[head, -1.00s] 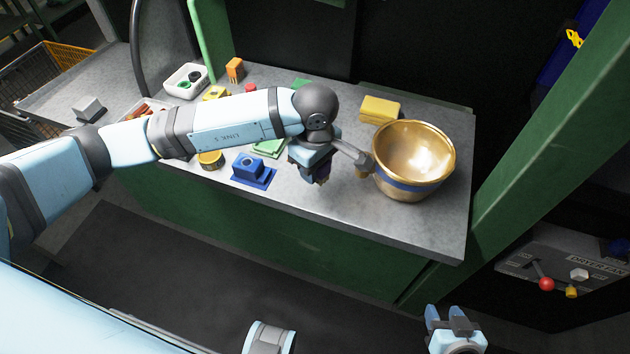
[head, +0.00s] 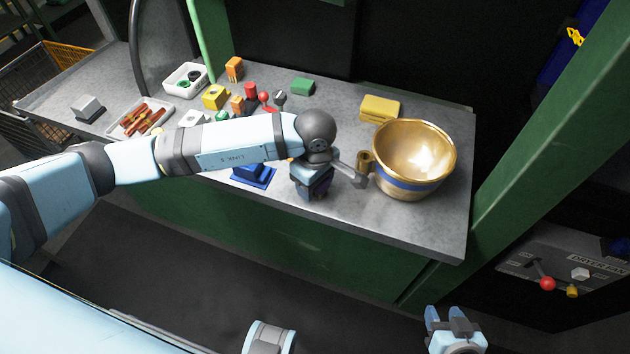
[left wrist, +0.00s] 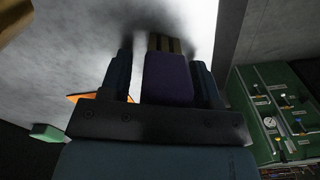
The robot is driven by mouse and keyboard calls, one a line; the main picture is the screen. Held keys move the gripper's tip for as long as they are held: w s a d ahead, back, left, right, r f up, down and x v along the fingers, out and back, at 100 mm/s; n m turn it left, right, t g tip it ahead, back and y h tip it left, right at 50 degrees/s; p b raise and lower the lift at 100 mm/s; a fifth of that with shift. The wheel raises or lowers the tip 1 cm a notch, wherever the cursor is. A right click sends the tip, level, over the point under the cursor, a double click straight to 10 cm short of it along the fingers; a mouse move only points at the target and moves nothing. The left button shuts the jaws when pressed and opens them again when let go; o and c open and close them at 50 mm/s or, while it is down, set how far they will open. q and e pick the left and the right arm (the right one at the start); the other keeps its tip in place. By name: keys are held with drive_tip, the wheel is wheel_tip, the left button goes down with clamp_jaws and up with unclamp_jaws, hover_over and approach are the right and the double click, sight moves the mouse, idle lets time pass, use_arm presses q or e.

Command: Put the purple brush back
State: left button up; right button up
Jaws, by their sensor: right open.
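The purple brush (left wrist: 167,78) shows between the fingers of my left gripper (left wrist: 162,75) in the left wrist view, its brass-coloured bristles pointing away from the palm. My left gripper looks shut on it, though a thin light gap shows along one side. In the head view my left gripper (head: 312,190) points down over the front part of the counter, just right of a blue stand (head: 250,178); the brush is mostly hidden there. My right gripper (head: 452,322) is open and empty, low in front of the counter.
A brass bowl with a blue band (head: 412,190) stands right of my left gripper. A yellow block (head: 380,107) and a green block (head: 303,86) lie behind. A tray of reddish sticks (head: 140,122) and several small parts are at left. My left arm hides part of the counter (head: 335,110).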

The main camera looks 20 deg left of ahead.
use_arm(q)
drive_tip(key=shift+r, duration=0.55)
wheel_tip(320, 180, up, 11)
drive_tip(key=shift+f, duration=0.15)
drive_tip(key=shift+r, duration=0.35)
